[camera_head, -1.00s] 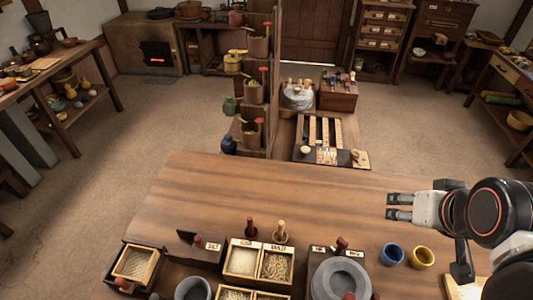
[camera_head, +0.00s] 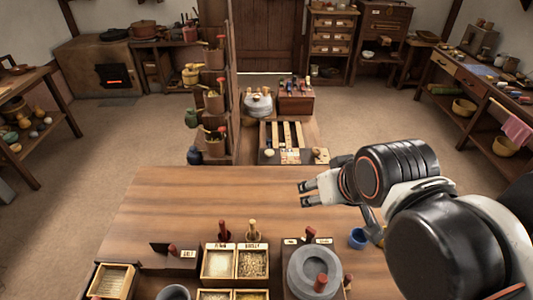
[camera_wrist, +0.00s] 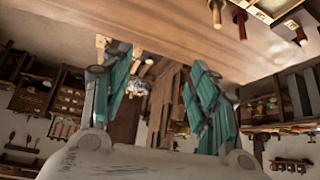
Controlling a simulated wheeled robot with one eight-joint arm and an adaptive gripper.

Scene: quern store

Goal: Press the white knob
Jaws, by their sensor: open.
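A small whitish round knob (camera_head: 269,153) shows in the head view on a low dark unit beyond the far edge of the wooden counter. A tan knob-like piece (camera_head: 318,154) sits at the right of the same unit. My gripper (camera_head: 304,194) is over the counter's right part, nearer to me than the knob, pointing left with its fingers apart and empty. In the wrist view my gripper's teal fingers (camera_wrist: 158,65) are spread with nothing between them. I cannot make out the white knob in the wrist view.
The counter (camera_head: 190,205) is bare in its middle. Grain boxes (camera_head: 236,277), a stone quern (camera_head: 300,262) and a blue cup (camera_head: 357,238) stand along its near side. A tall shelf of pots (camera_head: 233,120) rises beyond it. Floor is open on both sides.

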